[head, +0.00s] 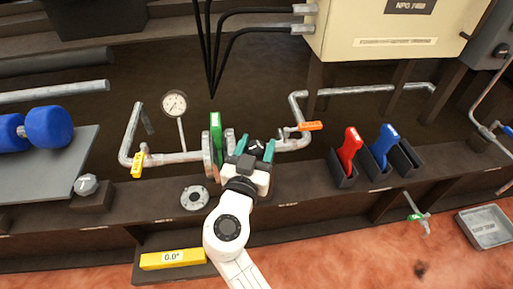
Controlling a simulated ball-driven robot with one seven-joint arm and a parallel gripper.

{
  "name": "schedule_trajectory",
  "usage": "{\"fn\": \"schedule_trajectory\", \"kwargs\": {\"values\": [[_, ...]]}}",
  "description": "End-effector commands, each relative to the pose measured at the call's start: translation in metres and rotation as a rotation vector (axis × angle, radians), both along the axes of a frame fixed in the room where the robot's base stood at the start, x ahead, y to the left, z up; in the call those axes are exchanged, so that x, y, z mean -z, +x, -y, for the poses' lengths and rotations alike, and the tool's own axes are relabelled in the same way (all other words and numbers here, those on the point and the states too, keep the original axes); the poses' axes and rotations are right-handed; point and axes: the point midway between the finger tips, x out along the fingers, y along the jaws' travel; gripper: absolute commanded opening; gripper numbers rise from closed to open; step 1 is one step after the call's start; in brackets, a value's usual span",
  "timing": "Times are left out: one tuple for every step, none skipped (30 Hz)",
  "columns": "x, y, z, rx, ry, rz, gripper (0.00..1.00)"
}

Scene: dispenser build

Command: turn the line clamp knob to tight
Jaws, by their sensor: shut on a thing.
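The line clamp knob (257,145) is a dark knob with a small white mark, on the pipe line in the middle of the head view. My gripper (256,149) has its teal fingers on either side of the knob and is shut on it. My wrist hides the knob's lower part and any scale around it. I cannot tell from this view which setting the knob points to.
Left of my gripper stand a green-handled plate (215,126), pipe flanges (208,152) and a pressure gauge (174,104). An orange valve handle (311,126) is close on the right. Red (350,146) and blue (383,141) handled tools stand in dark holders farther right.

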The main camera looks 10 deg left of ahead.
Motion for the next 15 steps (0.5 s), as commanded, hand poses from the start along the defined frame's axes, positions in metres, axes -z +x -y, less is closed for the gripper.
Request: {"fn": "schedule_trajectory", "kwargs": {"values": [[-0.0002,0.0003,-0.0031,0.039,-0.002,0.0,0.24],[-0.0004,0.0006,-0.0028,0.068,0.0,0.0,0.24],[-0.0003,0.0004,-0.0031,0.106,-0.001,0.001,0.24],[-0.0004,0.0004,-0.0033,0.134,-0.002,0.001,0.24],[-0.0004,0.0005,-0.0032,0.163,-0.001,0.001,0.24],[-0.0005,0.0007,-0.0031,0.201,-0.001,0.001,0.24],[-0.0001,0.0006,-0.0032,0.229,-0.002,0.0,0.24],[-0.0002,0.0006,-0.0035,0.257,-0.001,0.001,0.24],[-0.0001,0.0005,-0.0032,0.296,-0.002,-0.001,0.24],[-0.0003,0.0007,-0.003,0.324,-0.002,0.0,0.24],[0.0001,0.0006,-0.0029,0.352,-0.002,-0.001,0.24],[-0.0002,0.0007,-0.0033,0.387,-0.002,0.0,0.24],[0.0002,0.0005,-0.0032,0.414,-0.003,-0.001,0.24],[-0.0001,0.0007,-0.0029,0.44,-0.002,-0.001,0.24],[0.0003,0.0007,-0.0026,0.474,-0.003,-0.001,0.24]]}}
